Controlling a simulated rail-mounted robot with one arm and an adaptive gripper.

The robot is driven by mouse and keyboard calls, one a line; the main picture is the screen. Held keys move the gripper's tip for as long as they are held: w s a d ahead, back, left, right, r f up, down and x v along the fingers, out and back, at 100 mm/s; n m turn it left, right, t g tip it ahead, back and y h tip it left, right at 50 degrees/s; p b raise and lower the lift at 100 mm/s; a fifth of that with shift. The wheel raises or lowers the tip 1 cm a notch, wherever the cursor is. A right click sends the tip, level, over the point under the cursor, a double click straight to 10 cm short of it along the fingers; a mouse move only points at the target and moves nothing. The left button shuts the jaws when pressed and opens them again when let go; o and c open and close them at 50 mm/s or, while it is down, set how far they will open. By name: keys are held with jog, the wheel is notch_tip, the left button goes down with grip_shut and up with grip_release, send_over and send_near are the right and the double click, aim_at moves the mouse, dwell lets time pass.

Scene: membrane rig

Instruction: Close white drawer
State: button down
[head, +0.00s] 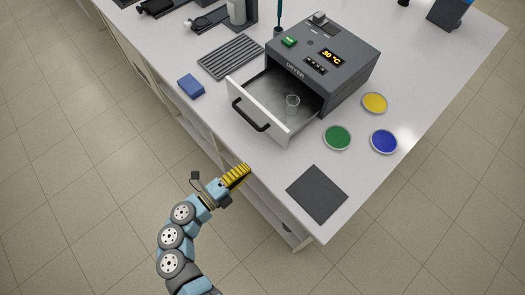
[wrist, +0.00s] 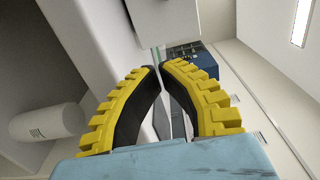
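The white drawer (head: 258,112) of the grey dryer (head: 330,65) is pulled out towards the lower left. It has a white front with a black handle (head: 250,114), and a small clear beaker (head: 292,101) stands inside. My gripper (head: 246,168) with yellow ribbed fingers is just off the bench's front edge, below the drawer front in the head view and apart from it. In the wrist view the fingertips (wrist: 160,68) come together with nothing seen between them. I cannot make out the drawer for certain in the wrist view.
On the white bench, a dark square mat (head: 317,193) lies near the right corner. Green (head: 337,138), blue (head: 384,141) and yellow (head: 374,103) dishes are right of the dryer. A blue block (head: 191,86) and a grey slotted rack (head: 230,57) are to the left.

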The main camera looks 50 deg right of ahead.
aim_at(281, 141)
jog(key=d, duration=0.4)
jog(key=s+d+p, duration=0.1)
jog(key=d, duration=0.4)
jog(key=s+d, duration=0.1)
jog(key=d, duration=0.3)
jog(key=shift+d+r, duration=0.1)
jog(key=shift+d, duration=0.1)
